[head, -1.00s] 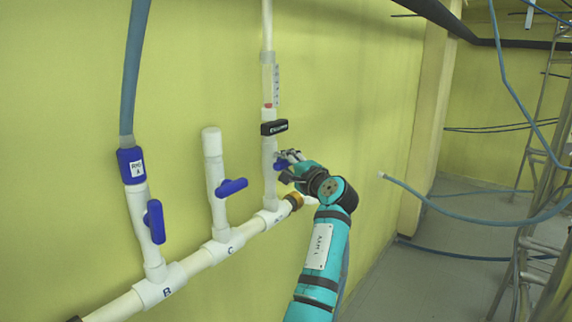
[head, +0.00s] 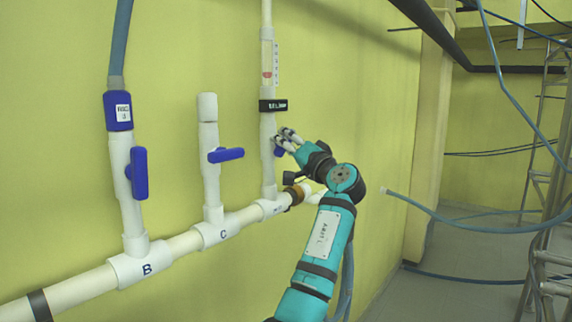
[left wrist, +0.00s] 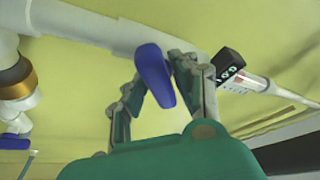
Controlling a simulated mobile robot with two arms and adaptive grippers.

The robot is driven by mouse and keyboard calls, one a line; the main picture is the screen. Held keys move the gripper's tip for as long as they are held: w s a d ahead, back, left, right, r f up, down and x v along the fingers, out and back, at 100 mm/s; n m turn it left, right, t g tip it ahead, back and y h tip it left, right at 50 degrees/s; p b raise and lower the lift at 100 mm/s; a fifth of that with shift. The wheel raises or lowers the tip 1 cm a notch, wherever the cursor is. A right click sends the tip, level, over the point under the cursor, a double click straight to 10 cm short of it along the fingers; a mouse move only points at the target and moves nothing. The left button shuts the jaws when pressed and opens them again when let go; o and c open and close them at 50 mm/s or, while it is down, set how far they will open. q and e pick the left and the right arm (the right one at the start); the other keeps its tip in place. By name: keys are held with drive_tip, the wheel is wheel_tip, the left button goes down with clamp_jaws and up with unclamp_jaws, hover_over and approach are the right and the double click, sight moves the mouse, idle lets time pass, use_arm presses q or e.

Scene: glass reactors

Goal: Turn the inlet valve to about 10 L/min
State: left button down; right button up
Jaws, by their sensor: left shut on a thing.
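The inlet valve's blue handle (head: 279,151) is on the third white riser, below a black block (head: 272,106). My left gripper (head: 284,138) reaches it from the right and partly hides it. In the left wrist view the blue handle (left wrist: 155,75) sits between the fingers of my left gripper (left wrist: 161,72), which is shut on it. Above the black block is the clear flow meter (head: 267,65) with a red float in its tube. Its scale is too small to read. My right gripper is not in view.
Riser B's blue handle (head: 138,173) and riser C's blue handle (head: 226,155) stand to the left on the white pipe (head: 185,244). A brass fitting (head: 292,195) is below my gripper. Blue hoses and a metal scaffold (head: 540,180) are at the right.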

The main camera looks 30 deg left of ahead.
use_arm(q)
drive_tip(key=shift+f+n+g+y+b, duration=0.1)
drive_tip(key=shift+n+g+y+b, duration=0.5)
drive_tip(key=shift+n+b, duration=0.85)
drive_tip(key=shift+n, duration=0.45)
drive_tip(key=c, duration=1.3)
unclamp_jaws()
drive_tip(key=shift+a, duration=0.1)
drive_tip(key=shift+o, duration=0.7)
drive_tip(key=v, duration=1.2)
